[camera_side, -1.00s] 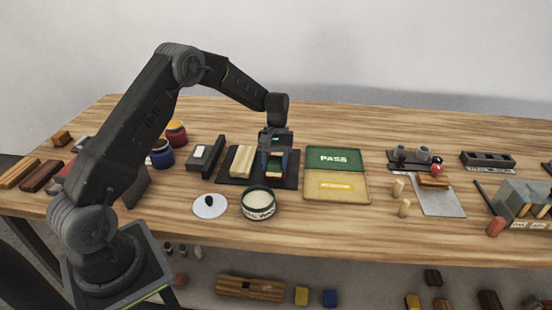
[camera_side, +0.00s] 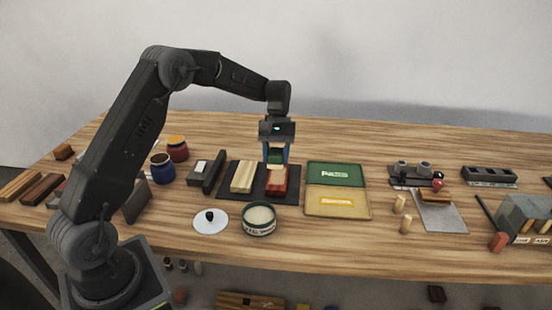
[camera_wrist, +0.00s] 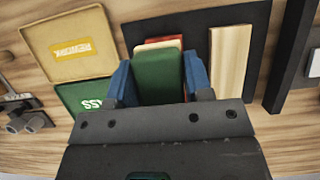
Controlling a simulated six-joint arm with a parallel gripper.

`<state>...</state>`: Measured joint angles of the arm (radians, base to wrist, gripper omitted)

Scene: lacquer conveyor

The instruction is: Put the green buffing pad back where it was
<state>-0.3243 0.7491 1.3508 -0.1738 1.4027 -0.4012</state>
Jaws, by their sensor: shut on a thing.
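My gripper (camera_side: 275,154) is shut on the green buffing pad (camera_side: 275,157), holding it by its sides above the dark mat (camera_side: 289,198). In the wrist view the green pad (camera_wrist: 160,77) fills the space between the blue fingers. A red block (camera_side: 276,183) lies on the mat below the pad. In the wrist view only a red and cream edge (camera_wrist: 165,42) shows past the pad. A pale wooden block (camera_side: 242,177) lies on the mat to the left of the red one.
An open round tin (camera_side: 259,219) and a white lid with a black knob (camera_side: 210,220) stand in front of the mat. A green PASS tray (camera_side: 335,174) and a yellow tray (camera_side: 338,202) lie to the right. Two jars (camera_side: 162,169) stand at the left.

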